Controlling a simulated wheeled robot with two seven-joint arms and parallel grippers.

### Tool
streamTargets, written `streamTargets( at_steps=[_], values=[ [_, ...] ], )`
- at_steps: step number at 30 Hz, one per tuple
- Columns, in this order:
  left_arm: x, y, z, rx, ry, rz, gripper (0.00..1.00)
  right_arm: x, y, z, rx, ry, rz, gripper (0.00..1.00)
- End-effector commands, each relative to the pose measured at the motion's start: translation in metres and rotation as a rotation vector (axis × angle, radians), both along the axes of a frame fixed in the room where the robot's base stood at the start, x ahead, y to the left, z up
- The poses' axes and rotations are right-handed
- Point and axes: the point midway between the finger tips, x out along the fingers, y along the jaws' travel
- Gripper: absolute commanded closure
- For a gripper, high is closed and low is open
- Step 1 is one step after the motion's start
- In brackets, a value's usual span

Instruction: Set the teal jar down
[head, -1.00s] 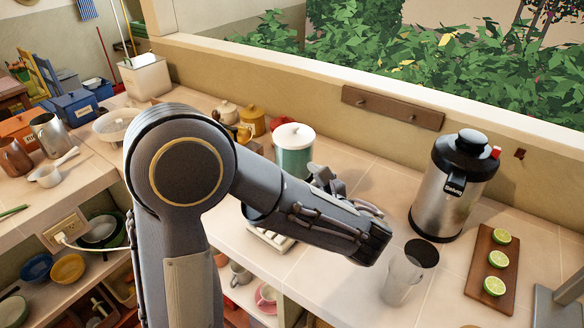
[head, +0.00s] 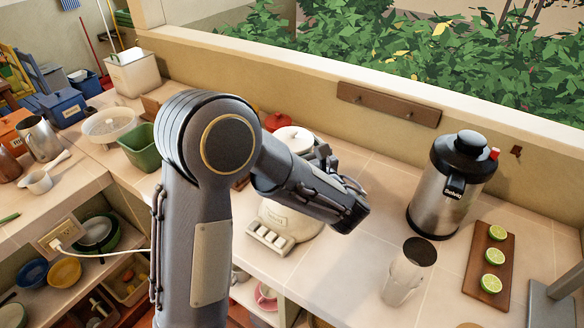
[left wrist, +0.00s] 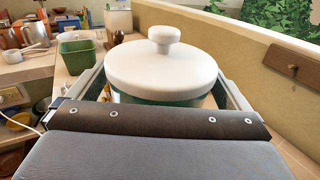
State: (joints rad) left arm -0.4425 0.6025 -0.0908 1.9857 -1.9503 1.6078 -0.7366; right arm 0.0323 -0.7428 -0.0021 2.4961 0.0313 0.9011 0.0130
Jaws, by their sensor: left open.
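The teal jar has a white lid with a round knob. In the left wrist view its lid (left wrist: 162,72) fills the middle, with a strip of teal body (left wrist: 160,99) below. My left gripper (head: 322,155) is open, with one finger on each side of the jar. In the head view the jar's lid (head: 294,137) shows behind my left gripper and arm, which hide the body. The jar's base is hidden, so I cannot tell how it meets the counter. My right gripper is not in view.
A steel dispenser (head: 452,185), a glass (head: 408,270) and a board with limes (head: 489,262) are at the right. A green bin (head: 142,148) is at the left. Counter between appliance and glass is clear.

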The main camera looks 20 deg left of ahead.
Motion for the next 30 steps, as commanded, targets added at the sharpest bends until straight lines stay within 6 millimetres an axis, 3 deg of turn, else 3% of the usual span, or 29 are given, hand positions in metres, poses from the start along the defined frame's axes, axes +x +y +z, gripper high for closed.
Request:
streamTargets(
  at_steps=[9,27,30],
  values=[
    [0.0029,0.0041,-0.0008,-0.001,0.001,0.0,0.03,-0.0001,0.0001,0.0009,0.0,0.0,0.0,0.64],
    [0.0027,0.0039,-0.0006,-0.001,0.001,0.0,0.81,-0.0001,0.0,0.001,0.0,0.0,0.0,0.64],
    [0.0028,0.0038,0.0005,0.0,-0.002,0.0,0.89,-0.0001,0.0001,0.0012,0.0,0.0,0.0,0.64]
  ],
)
